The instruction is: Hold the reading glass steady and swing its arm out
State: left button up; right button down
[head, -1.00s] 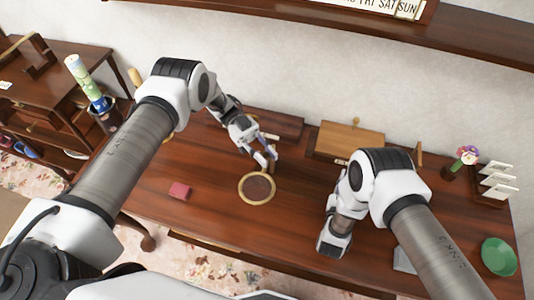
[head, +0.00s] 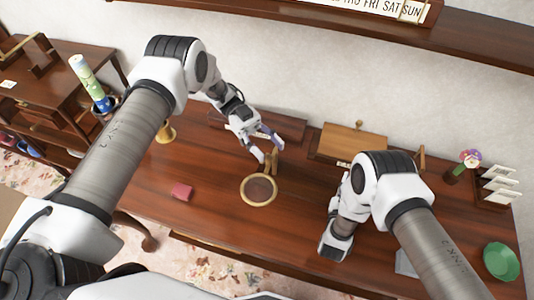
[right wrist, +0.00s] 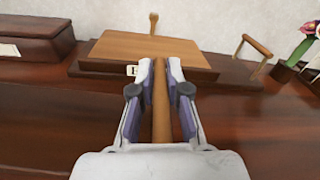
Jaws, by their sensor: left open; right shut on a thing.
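The reading glass (head: 245,196) has a round gold-brown rim around a dark lens and lies over the desk's middle in the head view. A short wooden stem piece rises at its far side. My left gripper (head: 268,148) is open above this far end, its fingers apart with the stem piece near them; I cannot tell if they touch. My right gripper (right wrist: 161,64) is shut on a slim wooden bar (right wrist: 160,108), seen in the right wrist view. In the head view my right arm hides that gripper and the bar, so what the bar belongs to is unclear.
A slanted wooden box (head: 352,140) stands at the back of the desk. A red block (head: 181,191) lies front left and a gold bell (head: 167,134) stands back left. A flower pot, card rack (head: 498,185) and green bowl (head: 501,261) are at right. The left front is mostly clear.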

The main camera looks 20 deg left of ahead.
aim_at(267, 156)
pick_arm(q)
notch_tip(267, 156, up, 6)
jog(key=shift+f, duration=0.2)
pick_arm(e)
jog(key=shift+f, duration=0.1)
jog(key=c, duration=1.1)
grip_release()
